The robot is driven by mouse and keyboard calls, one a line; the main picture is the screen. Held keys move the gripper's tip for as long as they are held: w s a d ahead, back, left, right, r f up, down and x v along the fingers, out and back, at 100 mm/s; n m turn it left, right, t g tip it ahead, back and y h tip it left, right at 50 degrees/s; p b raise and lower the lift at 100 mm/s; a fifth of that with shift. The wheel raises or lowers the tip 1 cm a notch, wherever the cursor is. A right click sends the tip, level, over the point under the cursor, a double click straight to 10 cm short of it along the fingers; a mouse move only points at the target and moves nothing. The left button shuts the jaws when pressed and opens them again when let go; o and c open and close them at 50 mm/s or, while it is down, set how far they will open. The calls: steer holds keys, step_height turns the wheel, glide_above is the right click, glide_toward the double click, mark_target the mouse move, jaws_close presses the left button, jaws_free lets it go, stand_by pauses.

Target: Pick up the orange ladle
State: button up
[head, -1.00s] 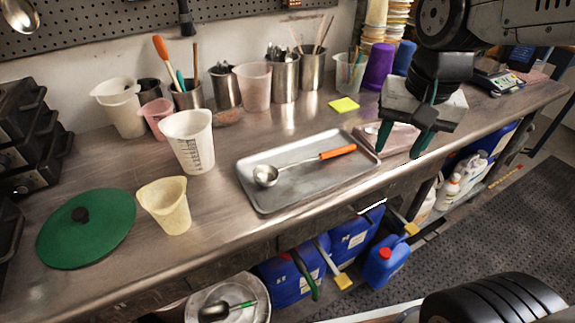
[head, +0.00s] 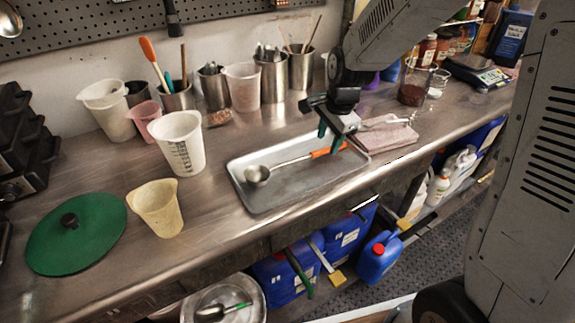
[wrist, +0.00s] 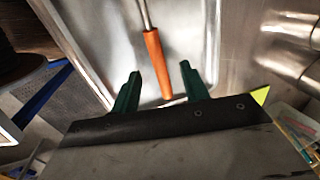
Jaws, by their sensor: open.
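The orange ladle lies on the metal tray (head: 262,199), with its round metal bowl (head: 257,175) toward the left and its orange handle (head: 327,150) toward the right. My gripper (head: 331,141) is above the handle end at the tray's right part. In the wrist view the orange handle (wrist: 157,62) runs between the two green fingertips of my gripper (wrist: 162,90), which stand apart with nothing gripped. The handle seems to be just ahead of and below the fingers; I cannot tell if they touch it.
A white measuring cup (head: 182,146), a yellowish cup (head: 158,207) and a green lid (head: 75,236) stand to the left. Metal cups with utensils (head: 272,76) line the back. The bench's front edge is clear.

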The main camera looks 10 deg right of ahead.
mark_target(326, 148)
steer(key=shift+w+f, duration=0.2)
steer(key=shift+f, duration=1.5)
steer(key=shift+c, duration=0.3)
jaws_close()
steer(key=shift+w+r, duration=0.1)
steer(key=shift+r, duration=0.5)
step_height(326, 148, up, 2)
steer(key=shift+r, duration=0.1)
steer(key=shift+s+a+r, duration=0.15)
steer(key=shift+s+a, duration=0.25)
steer(key=shift+s, duration=0.25)
steer(key=s+a, duration=0.2)
steer(key=s, duration=0.2)
steer(key=s+a+r, duration=0.1)
steer(key=s+a, duration=0.2)
steer(key=s, duration=0.1)
steer(key=s+a, duration=0.2)
steer(key=s, duration=0.2)
steer(key=shift+s+a+r, duration=0.15)
steer(key=shift+s+a, duration=0.1)
steer(key=shift+a, duration=0.05)
